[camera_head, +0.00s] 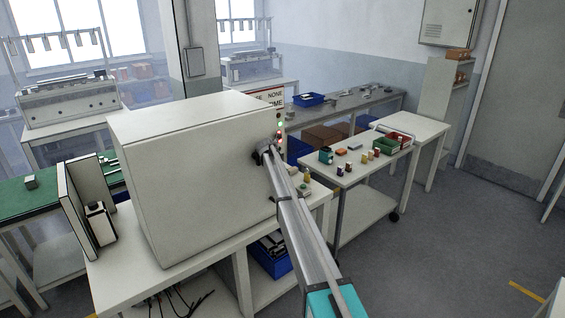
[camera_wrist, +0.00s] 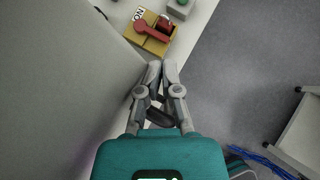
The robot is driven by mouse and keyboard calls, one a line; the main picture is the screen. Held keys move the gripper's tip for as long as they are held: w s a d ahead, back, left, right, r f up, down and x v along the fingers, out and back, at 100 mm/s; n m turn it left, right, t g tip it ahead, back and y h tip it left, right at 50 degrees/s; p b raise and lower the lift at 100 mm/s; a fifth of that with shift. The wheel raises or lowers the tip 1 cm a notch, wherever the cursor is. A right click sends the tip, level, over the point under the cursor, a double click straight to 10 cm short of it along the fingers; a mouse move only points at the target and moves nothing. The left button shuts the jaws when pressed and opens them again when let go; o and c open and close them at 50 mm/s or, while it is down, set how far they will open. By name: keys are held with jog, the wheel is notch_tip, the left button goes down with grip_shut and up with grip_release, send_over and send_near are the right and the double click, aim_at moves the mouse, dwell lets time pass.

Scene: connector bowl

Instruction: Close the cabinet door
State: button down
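The cabinet (camera_head: 200,185) is a large pale grey box standing on a white table in the head view. Its broad plain faces show on the top and the near side. I cannot make out its door clearly; the side facing right is mostly hidden by the angle and my arm. My gripper (camera_head: 263,156) is at the cabinet's right edge. In the wrist view, a broad grey cabinet surface (camera_wrist: 60,90) fills the left. There my gripper (camera_wrist: 161,68) has its fingertips together with nothing between them, close beside that surface; I cannot tell whether they touch.
A yellow box with a red rotary handle (camera_wrist: 152,32) lies ahead of the fingertips. Small lit indicators (camera_head: 280,124) show by the cabinet's right edge. A white-framed upright panel (camera_head: 77,210) stands left. A side table (camera_head: 343,178) holds small parts and bins. Floor at right is clear.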

jog(key=shift+w+a+r, duration=0.15)
jog(key=shift+w+a, duration=0.45)
jog(key=shift+a, duration=0.2)
jog(key=s+d+r+p, duration=0.6)
jog(key=s+d+p, duration=0.1)
jog(key=s, duration=0.3)
jog(key=shift+s+d+r, duration=0.15)
jog(key=shift+d+r, duration=0.25)
jog(key=shift+d, duration=0.05)
jog(key=s+d+f+m+g+y+b, duration=0.1)
jog(key=s+f+m+b, duration=0.3)
jog(key=s+m, duration=0.6)
jog(key=s+d+f+m+g+y+b, duration=0.1)
jog(key=s+f+m+g+b, duration=0.2)
jog(key=s, duration=2.5)
jog(key=s+d+f+m+g+y+b, duration=0.1)
jog(key=s+f+m+g+b, duration=0.3)
jog(key=s+f+m, duration=0.6)
jog(key=s+m, duration=0.8)
jog(key=s, duration=0.1)
jog(key=shift+s+y+b, duration=0.2)
jog(key=shift+y+b, duration=0.1)
